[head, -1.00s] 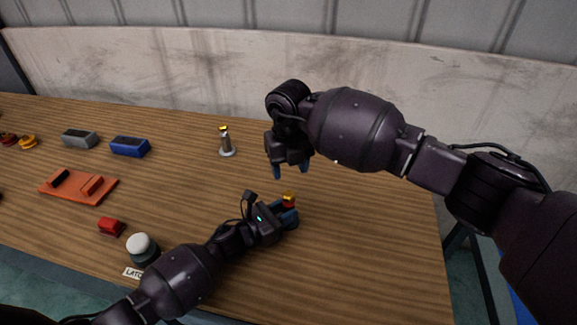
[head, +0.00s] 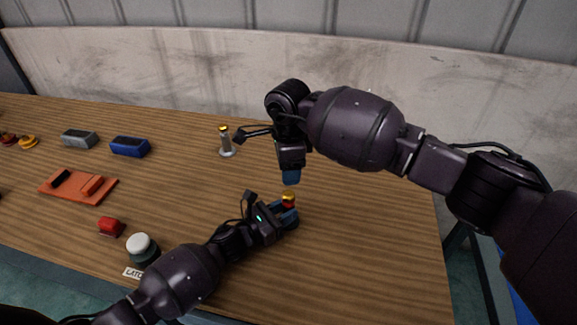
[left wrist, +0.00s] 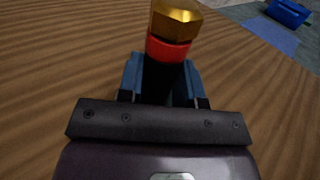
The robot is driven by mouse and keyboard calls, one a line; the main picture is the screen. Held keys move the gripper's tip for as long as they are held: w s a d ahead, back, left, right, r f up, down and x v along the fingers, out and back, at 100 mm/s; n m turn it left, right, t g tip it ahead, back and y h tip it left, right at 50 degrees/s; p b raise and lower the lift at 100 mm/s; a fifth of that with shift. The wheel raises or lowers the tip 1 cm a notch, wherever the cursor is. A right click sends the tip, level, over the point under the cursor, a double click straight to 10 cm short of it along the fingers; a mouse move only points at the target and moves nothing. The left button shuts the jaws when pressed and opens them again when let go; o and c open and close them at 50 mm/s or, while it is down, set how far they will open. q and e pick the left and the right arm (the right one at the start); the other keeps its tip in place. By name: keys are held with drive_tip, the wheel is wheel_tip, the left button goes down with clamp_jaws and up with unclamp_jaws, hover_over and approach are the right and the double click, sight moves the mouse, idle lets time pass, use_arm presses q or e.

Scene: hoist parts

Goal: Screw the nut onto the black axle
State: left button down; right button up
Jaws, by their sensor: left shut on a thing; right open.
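A black axle (left wrist: 160,80) stands between the blue fingers of my left gripper (head: 290,217), which is shut on it low over the table. A red ring (left wrist: 168,49) sits around the axle's upper part. A gold six-sided nut (left wrist: 176,17) is at the top, above the ring; it also shows in the head view (head: 288,197). How far it is threaded cannot be seen. My right gripper (head: 290,178) is open and points down just above the nut, with a small gap. Its fingers overlap in the head view.
A grey metal post with a gold top (head: 226,143) stands behind. Blue (head: 129,147) and grey (head: 79,139) blocks, an orange tray (head: 75,199), a red block (head: 110,226) and a white-topped button (head: 141,246) lie left. The table right of my grippers is clear.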

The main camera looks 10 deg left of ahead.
sight(289, 193)
drive_tip(key=n, duration=0.6)
drive_tip(key=shift+n, duration=0.4)
drive_tip(key=n, duration=0.6)
drive_tip(key=shift+s+n, duration=0.1)
drive_tip(key=shift+n, duration=0.2)
drive_tip(key=shift+f, duration=4)
